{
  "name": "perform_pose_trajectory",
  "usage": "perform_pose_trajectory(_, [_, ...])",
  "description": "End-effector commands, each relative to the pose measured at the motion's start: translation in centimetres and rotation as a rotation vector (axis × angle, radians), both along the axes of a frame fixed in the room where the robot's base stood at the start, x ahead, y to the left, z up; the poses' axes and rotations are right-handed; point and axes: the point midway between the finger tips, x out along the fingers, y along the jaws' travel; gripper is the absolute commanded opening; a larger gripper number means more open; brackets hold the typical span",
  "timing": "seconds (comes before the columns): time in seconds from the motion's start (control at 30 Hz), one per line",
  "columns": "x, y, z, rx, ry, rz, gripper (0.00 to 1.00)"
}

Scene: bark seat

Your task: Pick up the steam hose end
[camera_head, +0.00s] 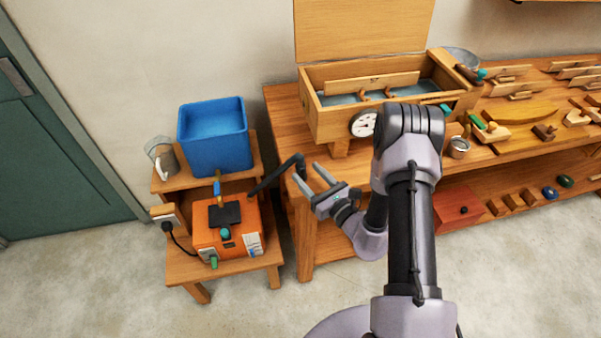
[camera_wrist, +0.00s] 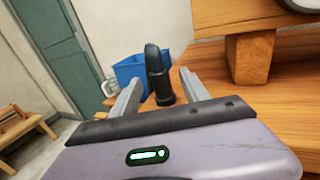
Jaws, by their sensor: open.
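The steam hose end (camera_head: 299,166) is a black tube end at the left edge of the wooden bench (camera_head: 283,102). In the wrist view the hose end (camera_wrist: 155,70) stands roughly upright, with a wider collar at its base. My gripper (camera_head: 311,177) is open and empty, its two grey fingers pointing at the hose end. In the wrist view my gripper (camera_wrist: 159,82) has a finger on each side of the hose end, which appears beyond the fingertips; I cannot tell the exact gap. The black hose runs left to the orange steam generator (camera_head: 228,228).
A blue water container (camera_head: 215,137) and a clear jug (camera_head: 162,157) stand on a small wooden stand beside the bench. A wooden steam box (camera_head: 335,120) with a dial gauge (camera_head: 363,123) stands on the bench, right of the hose end. Tools and wooden parts cover the bench's right side.

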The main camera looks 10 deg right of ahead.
Motion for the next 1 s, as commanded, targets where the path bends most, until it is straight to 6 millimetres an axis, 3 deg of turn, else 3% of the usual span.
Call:
perform_pose_trajectory(0.4, [5.9, 2.6, -0.6, -0.001, -0.003, 0.002, 0.54])
perform_pose_trajectory(0.67, [6.4, 2.7, -0.5, 0.001, 0.001, 0.000, 0.54])
perform_pose_trajectory(0.93, [6.3, 2.7, -0.5, 0.001, 0.001, 0.001, 0.01])
perform_pose_trajectory(1.0, [6.3, 2.7, -0.5, 0.000, 0.000, 0.001, 0.00])
